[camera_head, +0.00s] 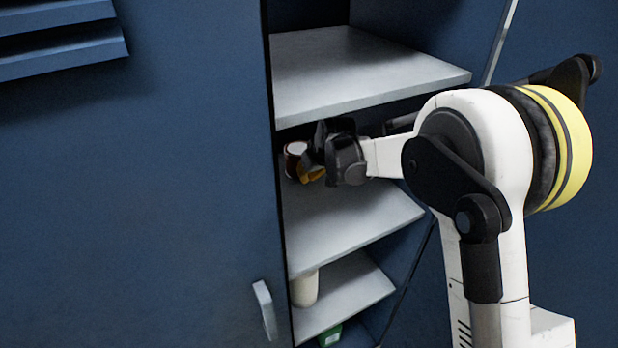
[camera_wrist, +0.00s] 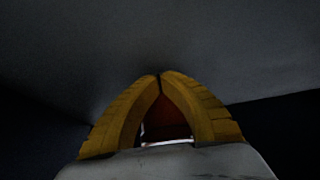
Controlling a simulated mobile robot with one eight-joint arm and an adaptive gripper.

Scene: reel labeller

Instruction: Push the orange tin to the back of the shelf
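The orange tin (camera_head: 294,156) looks dark red-orange with a pale rim in the head view. It stands on the middle shelf (camera_head: 345,218), near the cabinet's left side. My gripper (camera_head: 312,175) is inside that shelf space, its yellow fingers low and right beside the tin. It partly hides the tin, and I cannot tell whether they touch. In the wrist view, the fingertips (camera_wrist: 160,76) meet and the fingers are shut with nothing seen pinched at the tips. A dark reddish-brown patch (camera_wrist: 165,122) with a pale edge shows through the gap between the fingers.
The upper shelf (camera_head: 350,75) lies close above my gripper. A lower shelf (camera_head: 352,292) holds a cream cylinder (camera_head: 304,288), with a green item (camera_head: 330,336) below. The blue cabinet front (camera_head: 140,200) with a handle (camera_head: 265,308) borders the left. The middle shelf's right part looks clear.

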